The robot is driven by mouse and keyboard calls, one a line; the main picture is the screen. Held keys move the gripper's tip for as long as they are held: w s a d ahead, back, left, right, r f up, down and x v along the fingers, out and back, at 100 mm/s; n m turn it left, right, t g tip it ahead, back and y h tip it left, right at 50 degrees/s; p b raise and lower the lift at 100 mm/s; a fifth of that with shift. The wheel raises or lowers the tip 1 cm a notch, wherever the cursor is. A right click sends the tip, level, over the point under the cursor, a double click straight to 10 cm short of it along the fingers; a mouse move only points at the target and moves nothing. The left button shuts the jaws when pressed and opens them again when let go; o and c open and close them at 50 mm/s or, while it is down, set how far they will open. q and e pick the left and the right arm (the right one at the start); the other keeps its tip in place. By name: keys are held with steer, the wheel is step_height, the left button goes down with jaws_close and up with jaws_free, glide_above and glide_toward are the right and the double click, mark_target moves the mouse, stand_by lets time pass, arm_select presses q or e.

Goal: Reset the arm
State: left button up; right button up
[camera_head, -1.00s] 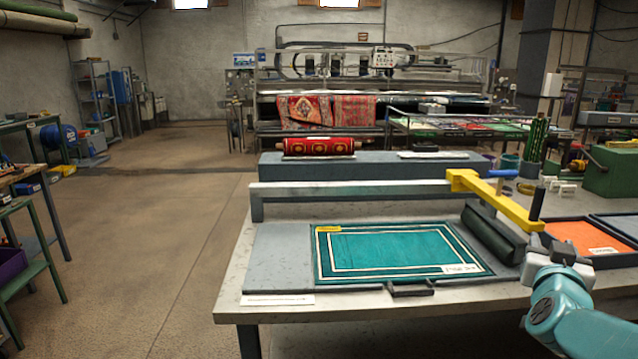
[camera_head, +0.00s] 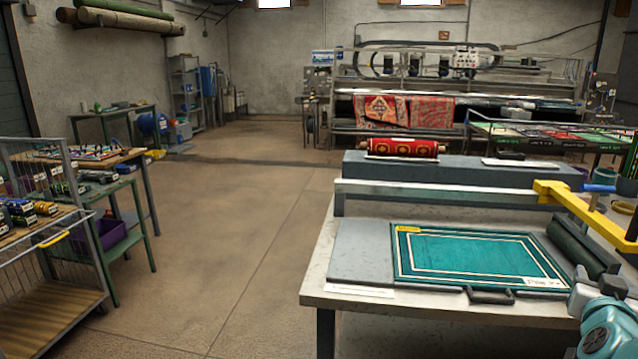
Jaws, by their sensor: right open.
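The yellow arm (camera_head: 580,207) of the rug scrubber reaches over the right side of the bench, with a blue handle (camera_head: 597,188) at its upper part. It runs out of the picture at the right edge. A dark roller (camera_head: 582,247) lies below it, beside the teal rug panel (camera_head: 475,255). My right gripper (camera_head: 584,284) is at the lower right, open, near the bench's front right. It appears apart from the yellow arm; its fingertips are small and hard to make out. My left gripper is not in view.
The bench top (camera_head: 345,285) has a black handle (camera_head: 490,297) at its front. A red patterned roll (camera_head: 404,148) lies on the grey block behind. A wire cart (camera_head: 50,285) and green side tables stand at the left. The floor (camera_head: 240,260) between is clear.

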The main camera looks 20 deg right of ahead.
steer(key=w+a+f+n+t+y+p, duration=0.1)
steer(key=w+a+f+n+y+p, duration=0.55)
steer(key=w+a+f, duration=1.05)
steer(key=s+a+f+n+g+y, duration=0.25)
steer(key=a+f+y, duration=0.45)
steer(key=a+f, duration=0.7)
steer(key=s+a+f+g+y+p, duration=0.1)
steer(key=s+a+f+g+y, duration=0.1)
steer(key=s+a, duration=0.8)
steer(key=s+a+f+g+y+p, duration=0.1)
steer(key=s+a+f+g+y, duration=0.1)
steer(key=s+a+f+g, duration=0.3)
steer(key=s+a+f, duration=0.1)
steer(key=s+a, duration=0.3)
steer(key=shift+s+a+n+y, duration=0.3)
steer(key=shift+s+a+y, duration=0.05)
steer(key=shift+a, duration=0.05)
